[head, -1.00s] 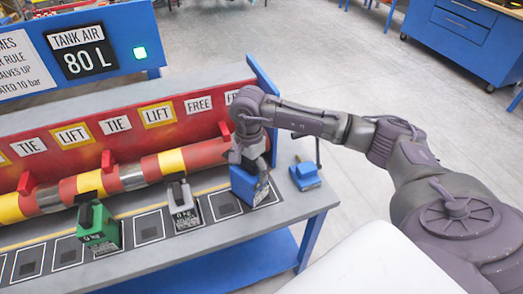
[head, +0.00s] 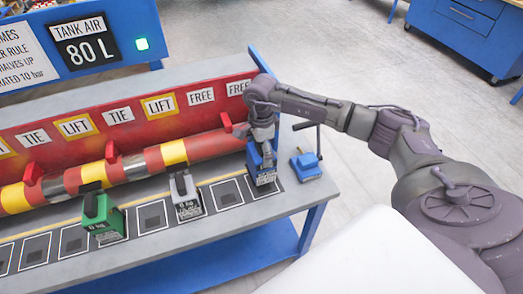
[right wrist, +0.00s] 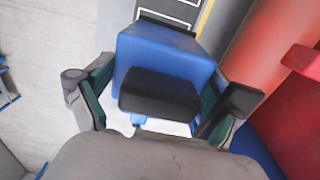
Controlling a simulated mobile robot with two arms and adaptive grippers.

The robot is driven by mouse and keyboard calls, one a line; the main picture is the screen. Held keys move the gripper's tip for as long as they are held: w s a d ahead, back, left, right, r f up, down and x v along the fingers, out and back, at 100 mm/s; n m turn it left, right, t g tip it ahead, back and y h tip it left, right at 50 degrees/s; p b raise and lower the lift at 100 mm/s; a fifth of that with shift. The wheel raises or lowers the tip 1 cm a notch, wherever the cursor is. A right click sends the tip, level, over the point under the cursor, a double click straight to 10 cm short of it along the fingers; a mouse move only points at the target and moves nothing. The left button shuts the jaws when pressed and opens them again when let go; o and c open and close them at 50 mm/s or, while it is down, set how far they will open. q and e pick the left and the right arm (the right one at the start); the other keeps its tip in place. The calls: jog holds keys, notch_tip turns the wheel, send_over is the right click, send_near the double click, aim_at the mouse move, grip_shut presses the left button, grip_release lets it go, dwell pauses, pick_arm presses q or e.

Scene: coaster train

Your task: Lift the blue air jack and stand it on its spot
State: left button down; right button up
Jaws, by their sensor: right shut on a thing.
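The blue air jack (head: 263,172) is at the right end of the row of outlined spots on the grey bench. My right gripper (head: 263,143) is shut on its upper part from above. The jack looks upright over the last spot at the right, under a FREE sign; I cannot tell whether its base touches the bench. In the right wrist view the jack's blue body (right wrist: 165,50) and black top block (right wrist: 160,95) show between my two fingers. My left gripper is not in view.
A grey jack (head: 186,195) and a green jack (head: 103,216) stand further left along the row. A red and yellow pipe (head: 205,147) runs behind them. A small blue device with a dark handle (head: 306,166) sits close right of the held jack.

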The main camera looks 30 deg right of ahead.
jog(key=shift+f+b, duration=1.9)
jog(key=shift+f, duration=0.45)
jog(key=shift+f+b, duration=0.4)
jog(key=shift+b, duration=0.05)
jog(key=o, duration=1.4)
jog(key=shift+o, duration=0.3)
jog(key=shift+s+f, duration=0.1)
